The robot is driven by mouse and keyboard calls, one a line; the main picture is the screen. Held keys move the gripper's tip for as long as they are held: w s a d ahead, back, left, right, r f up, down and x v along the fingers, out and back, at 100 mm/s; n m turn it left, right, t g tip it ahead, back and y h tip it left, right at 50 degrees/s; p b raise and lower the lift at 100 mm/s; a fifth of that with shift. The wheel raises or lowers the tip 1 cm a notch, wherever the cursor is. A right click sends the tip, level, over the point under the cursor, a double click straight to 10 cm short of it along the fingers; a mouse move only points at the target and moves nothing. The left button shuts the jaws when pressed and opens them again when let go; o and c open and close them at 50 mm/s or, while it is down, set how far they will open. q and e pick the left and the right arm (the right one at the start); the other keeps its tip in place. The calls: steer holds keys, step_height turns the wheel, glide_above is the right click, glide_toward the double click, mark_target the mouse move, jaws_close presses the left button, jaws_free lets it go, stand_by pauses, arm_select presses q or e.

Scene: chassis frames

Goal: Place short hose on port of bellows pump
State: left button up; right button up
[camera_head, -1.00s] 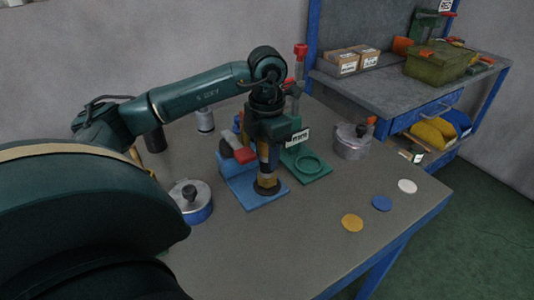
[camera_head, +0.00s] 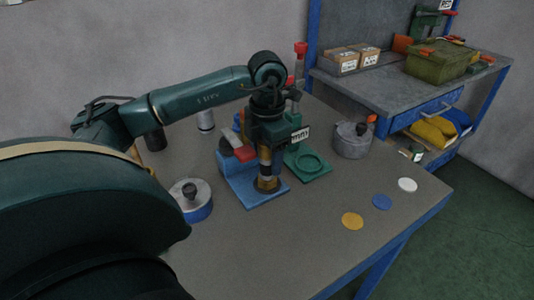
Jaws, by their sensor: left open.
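A blue base plate (camera_head: 240,187) stands on the table and carries a unit with a red part (camera_head: 244,154) at its back left; it looks like the bellows pump. A short dark and brass-coloured upright piece (camera_head: 267,184) stands on the front of this plate. I cannot tell whether this is the port, the short hose or both. My left gripper (camera_head: 266,165) points down directly above this piece, with its jaws open. The gripper hides part of the unit behind it. My right gripper is not in view.
A green fixture (camera_head: 310,164) with a ring stands close to the right of the gripper. Yellow (camera_head: 352,221), blue (camera_head: 382,202) and white (camera_head: 407,185) discs lie near the right edge. The front table area is clear.

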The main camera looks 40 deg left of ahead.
arm_select(q)
step_height(320, 180, up, 8)
steer(key=shift+f, duration=0.1)
step_height(320, 180, up, 3)
steer(key=shift+r+p, duration=0.1)
steer(key=shift+p, duration=0.55)
steer(key=shift+r, duration=0.65)
steer(key=shift+f, duration=0.1)
